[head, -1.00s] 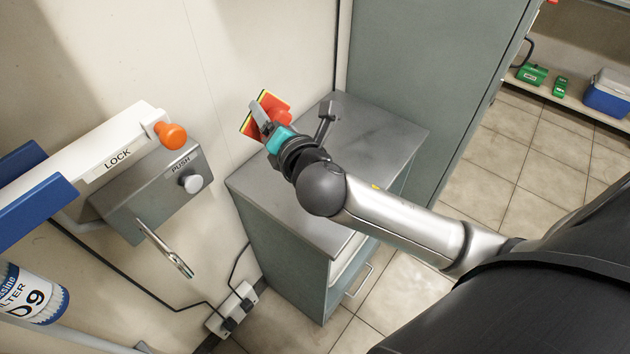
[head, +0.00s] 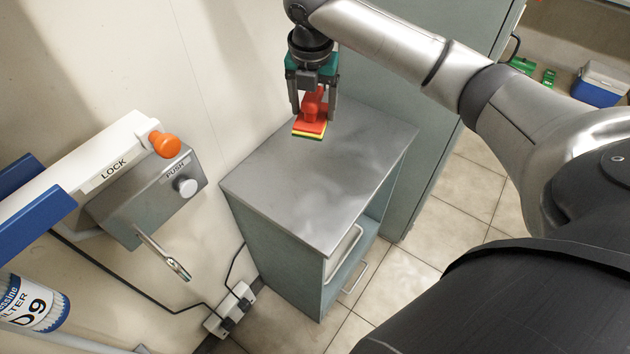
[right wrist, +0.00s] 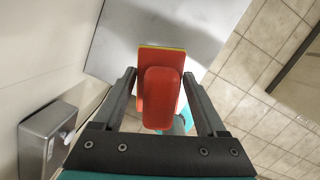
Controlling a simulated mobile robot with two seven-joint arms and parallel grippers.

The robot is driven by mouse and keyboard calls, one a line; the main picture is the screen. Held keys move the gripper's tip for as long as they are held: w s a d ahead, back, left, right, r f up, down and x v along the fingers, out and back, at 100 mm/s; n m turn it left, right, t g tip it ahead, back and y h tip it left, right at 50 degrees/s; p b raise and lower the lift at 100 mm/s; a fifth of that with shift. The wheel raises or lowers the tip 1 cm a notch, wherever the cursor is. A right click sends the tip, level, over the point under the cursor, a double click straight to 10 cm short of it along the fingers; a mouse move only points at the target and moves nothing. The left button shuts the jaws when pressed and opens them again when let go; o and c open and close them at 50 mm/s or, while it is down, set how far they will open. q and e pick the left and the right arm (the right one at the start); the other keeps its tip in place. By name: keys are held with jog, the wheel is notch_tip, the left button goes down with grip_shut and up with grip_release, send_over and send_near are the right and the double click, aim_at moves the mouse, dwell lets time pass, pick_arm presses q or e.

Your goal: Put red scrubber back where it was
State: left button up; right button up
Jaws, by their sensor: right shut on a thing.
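The red scrubber (head: 311,115) has a red handle and a flat base with yellow and dark green layers. My right gripper (head: 316,107) is shut on its handle, pointing down, and holds it over the back part of the grey metal cabinet top (head: 318,195). In the head view I cannot tell whether the base touches the top. In the right wrist view the scrubber (right wrist: 160,95) sits between the two fingers of my right gripper (right wrist: 163,92), with the cabinet top (right wrist: 130,35) behind it. My left gripper is not in view.
The cabinet top is otherwise bare. On the left wall are a white LOCK bar with an orange knob (head: 165,144) and a grey PUSH box (head: 150,195). A tall grey-green cabinet (head: 430,130) stands behind. A blue cooler (head: 599,85) is far right.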

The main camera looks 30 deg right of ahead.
aim_at(316, 180)
jog(key=shift+s+d+r, duration=0.1)
jog(key=shift+s+r, duration=0.1)
jog(key=shift+s, duration=0.05)
notch_tip(316, 180, down, 20)
jog(key=b, duration=0.4)
jog(key=shift+b, duration=0.35)
jog(key=shift+r, duration=0.15)
jog(key=o, duration=1.1)
jog(key=r+p, duration=0.1)
jog(key=r, duration=0.3)
jog(key=s+a+r+p, duration=0.1)
jog(key=r, duration=0.3)
jog(key=r+p, duration=0.1)
jog(key=r, duration=0.3)
jog(key=shift+s+a, duration=0.15)
jog(key=shift+s, duration=0.05)
jog(key=shift+f, duration=0.1)
